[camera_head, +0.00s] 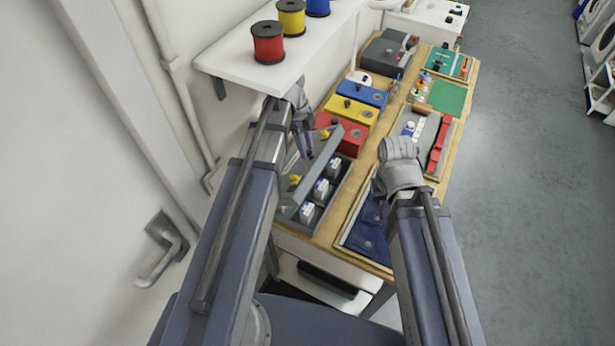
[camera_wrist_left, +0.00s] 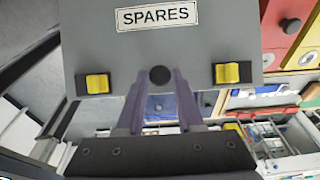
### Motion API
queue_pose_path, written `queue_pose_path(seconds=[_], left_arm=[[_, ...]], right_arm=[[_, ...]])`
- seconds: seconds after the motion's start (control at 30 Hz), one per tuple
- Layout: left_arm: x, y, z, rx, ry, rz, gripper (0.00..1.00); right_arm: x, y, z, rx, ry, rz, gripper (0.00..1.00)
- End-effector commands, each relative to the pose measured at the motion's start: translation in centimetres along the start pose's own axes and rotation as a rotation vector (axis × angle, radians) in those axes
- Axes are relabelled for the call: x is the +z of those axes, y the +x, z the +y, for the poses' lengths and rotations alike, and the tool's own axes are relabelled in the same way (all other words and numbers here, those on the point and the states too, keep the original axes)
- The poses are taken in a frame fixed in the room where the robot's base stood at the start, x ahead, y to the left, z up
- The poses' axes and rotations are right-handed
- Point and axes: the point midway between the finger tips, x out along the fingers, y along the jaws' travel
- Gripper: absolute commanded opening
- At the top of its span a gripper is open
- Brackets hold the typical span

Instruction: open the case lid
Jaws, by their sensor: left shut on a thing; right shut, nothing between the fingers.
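The grey case (camera_head: 328,205) stands on the near left of the workbench, with small white-and-blue items in its compartments. Its grey lid (camera_head: 322,165) is raised and tilted above the open inside. In the left wrist view the lid (camera_wrist_left: 200,45) carries a SPARES label (camera_wrist_left: 157,16), two yellow latches (camera_wrist_left: 97,83) and a dark round knob (camera_wrist_left: 160,75). My left gripper (camera_wrist_left: 160,78) is shut on the knob at the lid's edge; it also shows in the head view (camera_head: 307,145). My right gripper (camera_head: 382,205) is shut and empty, over the right side of the bench; its fingertips are mostly hidden.
Red (camera_head: 345,137), yellow (camera_head: 351,109) and blue (camera_head: 363,94) boxes stand just behind the case. A shelf (camera_head: 290,55) with spools overhangs at the left. A tray with dark blue cloth (camera_head: 368,240) lies to the right of the case.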

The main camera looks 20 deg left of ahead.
Motion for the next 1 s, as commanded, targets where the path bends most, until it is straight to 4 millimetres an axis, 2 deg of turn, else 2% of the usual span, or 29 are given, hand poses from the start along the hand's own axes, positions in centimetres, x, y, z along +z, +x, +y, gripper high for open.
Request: queue_pose_path(seconds=[0.17,0.6,0.87,0.9,1.0], left_arm=[[0.2,-0.2,0.0,0.000,0.000,0.001,0.10],[2.4,-1.9,0.0,0.000,-0.001,0.000,0.10],[2.5,-1.9,0.0,0.000,0.000,0.000,0.10],[2.5,-1.9,0.0,0.000,0.000,0.001,0.40],[2.5,-1.9,0.0,0.000,0.000,0.001,0.52]], right_arm=[[0.0,-0.2,0.0,0.000,0.000,0.000,0.00],[0.1,-1.4,0.1,0.000,0.000,0.000,0.00],[0.1,-1.3,0.1,0.000,0.000,0.000,0.00],[0.1,-1.3,0.1,0.000,0.000,0.000,0.00],[0.1,-1.3,0.1,0.000,0.000,0.000,0.00]])
